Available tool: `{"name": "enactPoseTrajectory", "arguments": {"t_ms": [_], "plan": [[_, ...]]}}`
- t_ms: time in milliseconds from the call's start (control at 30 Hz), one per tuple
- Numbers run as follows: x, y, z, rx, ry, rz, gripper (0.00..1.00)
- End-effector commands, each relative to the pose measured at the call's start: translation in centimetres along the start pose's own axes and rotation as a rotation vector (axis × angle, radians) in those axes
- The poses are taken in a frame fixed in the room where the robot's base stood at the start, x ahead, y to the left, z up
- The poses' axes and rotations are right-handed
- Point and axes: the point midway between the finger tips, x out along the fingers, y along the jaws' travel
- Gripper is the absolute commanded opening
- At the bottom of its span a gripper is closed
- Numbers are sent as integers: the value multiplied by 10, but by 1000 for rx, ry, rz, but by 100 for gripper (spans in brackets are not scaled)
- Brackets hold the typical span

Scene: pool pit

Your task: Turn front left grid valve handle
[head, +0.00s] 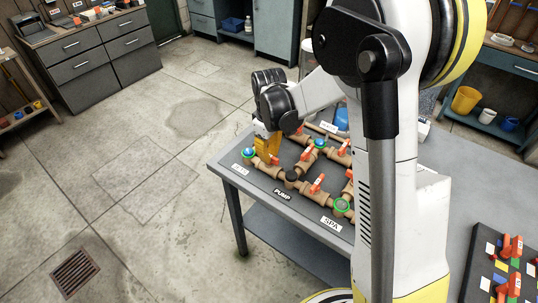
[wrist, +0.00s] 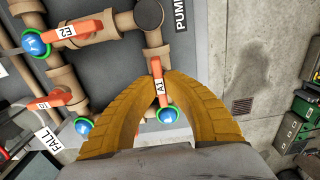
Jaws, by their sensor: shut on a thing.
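The front left grid valve handle (wrist: 157,87) is a red-orange lever with a white tag that looks like A1. It sits on a tan pipe of the valve grid. In the wrist view my gripper (wrist: 159,76) has its two yellow ribbed fingers on either side of this lever, tips closed in on it. In the head view my gripper (head: 267,146) comes down on the front left corner of the grid, hiding most of the lever. A blue ball with a green ring (wrist: 168,115) shows beside the lever in the wrist view.
The grid board lies on a grey table (head: 228,168). Other red levers (head: 317,184) stand close by on tan pipes, near PUMP (head: 282,194) and SPA (head: 331,224) labels. A second board with red handles (head: 508,262) is at the right. The concrete floor at left is clear.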

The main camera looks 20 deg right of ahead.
Motion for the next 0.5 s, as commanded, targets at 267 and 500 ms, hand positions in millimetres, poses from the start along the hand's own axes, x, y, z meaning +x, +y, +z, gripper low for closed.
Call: {"name": "enactPoseTrajectory", "arguments": {"t_ms": [267,500], "plan": [[0,0,0,-6,0,0,0],[0,0,0,-5,0,0,32]]}}
